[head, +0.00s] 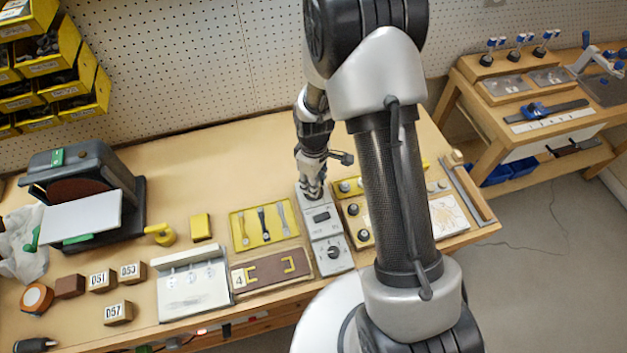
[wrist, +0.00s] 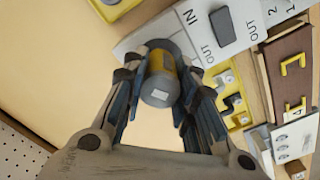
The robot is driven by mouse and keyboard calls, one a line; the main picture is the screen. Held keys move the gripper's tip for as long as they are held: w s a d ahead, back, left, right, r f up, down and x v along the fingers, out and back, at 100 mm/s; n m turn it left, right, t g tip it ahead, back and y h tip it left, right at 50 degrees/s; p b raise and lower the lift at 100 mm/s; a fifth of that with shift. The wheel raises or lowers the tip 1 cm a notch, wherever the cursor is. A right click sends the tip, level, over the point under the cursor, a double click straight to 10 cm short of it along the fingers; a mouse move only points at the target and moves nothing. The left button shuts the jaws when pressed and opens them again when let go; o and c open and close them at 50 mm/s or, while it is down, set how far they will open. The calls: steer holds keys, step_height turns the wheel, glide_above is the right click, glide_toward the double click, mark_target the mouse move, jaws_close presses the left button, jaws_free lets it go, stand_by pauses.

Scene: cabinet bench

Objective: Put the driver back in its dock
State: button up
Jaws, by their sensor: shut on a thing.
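My gripper (wrist: 160,75) is shut on a cylinder with a grey end and a yellow band, which I take to be the driver (wrist: 160,88). The far end of the driver is hidden, so I cannot tell whether it sits in anything. Beside it is a pale grey panel (wrist: 205,52) marked IN and OUT with a dark rectangle, perhaps the dock. In the head view, my gripper (head: 312,188) is at the back end of this grey panel (head: 318,232), and my fingers hide the driver.
Left of the panel are a yellow tray (head: 247,241) of tools and a brown board (head: 268,281) with yellow brackets. Right of it is a board with black knobs (head: 353,209), partly behind my arm. A sander (head: 80,190) stands farther left. The bench behind the yellow tray is clear.

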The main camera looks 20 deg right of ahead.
steer(key=o, duration=1.2)
steer(key=shift+c, duration=0.2)
steer(key=shift+o, duration=1.2)
steer(key=shift+r+p, duration=2.45)
steer(key=shift+r, duration=1.05)
